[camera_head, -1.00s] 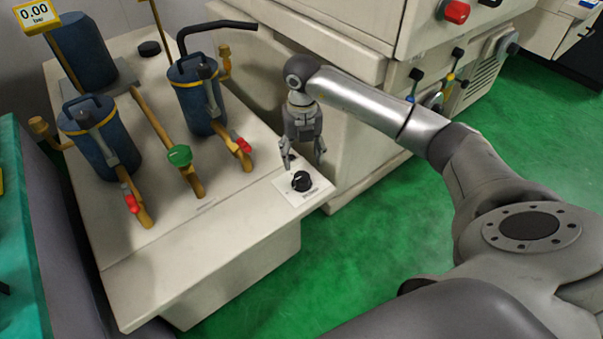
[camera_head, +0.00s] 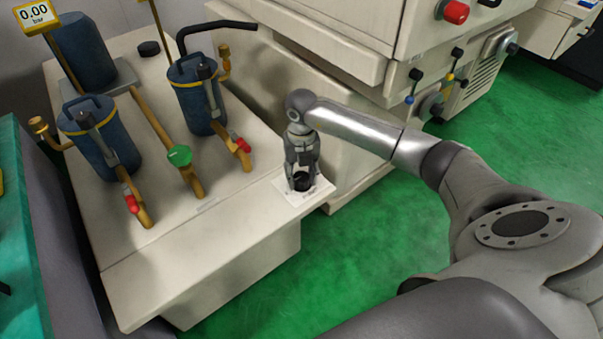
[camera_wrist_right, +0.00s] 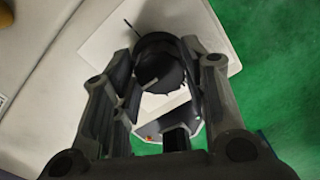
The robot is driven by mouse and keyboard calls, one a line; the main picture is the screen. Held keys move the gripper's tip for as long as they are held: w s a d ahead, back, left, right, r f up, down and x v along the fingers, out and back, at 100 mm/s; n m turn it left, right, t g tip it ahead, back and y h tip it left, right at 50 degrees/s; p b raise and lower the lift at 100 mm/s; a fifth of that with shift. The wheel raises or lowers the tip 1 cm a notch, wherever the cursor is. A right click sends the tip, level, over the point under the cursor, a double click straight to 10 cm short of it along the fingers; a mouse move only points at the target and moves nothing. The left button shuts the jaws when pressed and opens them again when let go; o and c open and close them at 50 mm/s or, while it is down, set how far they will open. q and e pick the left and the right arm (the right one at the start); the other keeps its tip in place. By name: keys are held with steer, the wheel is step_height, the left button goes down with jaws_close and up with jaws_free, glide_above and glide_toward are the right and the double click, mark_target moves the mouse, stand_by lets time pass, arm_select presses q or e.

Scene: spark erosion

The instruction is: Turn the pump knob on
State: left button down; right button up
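The pump knob (camera_head: 302,182) is a black round knob on a white label plate (camera_head: 313,193) at the right front corner of the cream bench top. My right gripper (camera_head: 302,184) points down over it, with one finger on each side. In the right wrist view the knob (camera_wrist_right: 160,65) sits between the two fingers (camera_wrist_right: 162,75), which appear to be against its sides. The gripper partly hides the knob and its marking in the head view. My left gripper is not in view.
The cream bench (camera_head: 200,240) carries blue canisters (camera_head: 195,95), yellow pipes, red-handled valves and a green knob (camera_head: 179,156). A yellow gauge (camera_head: 36,14) reads 0.00 bar. A cream machine (camera_head: 345,60) stands behind. Green floor (camera_head: 370,250) is open at right.

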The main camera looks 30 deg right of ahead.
steer(key=c, duration=0.4)
steer(key=shift+c, duration=0.2)
steer(key=shift+m, duration=0.3)
steer(key=m+p, duration=0.1)
steer(key=m, duration=0.2)
steer(key=shift+r+p, duration=0.15)
steer(key=shift+p, duration=0.25)
steer(key=m+p, duration=0.2)
steer(key=m, duration=0.3)
steer(key=m+p, duration=0.3)
steer(key=m, duration=0.2)
steer(key=shift+w+m+p, duration=0.1)
steer(key=shift+m+p, duration=0.9)
steer(key=shift+m, duration=1.1)
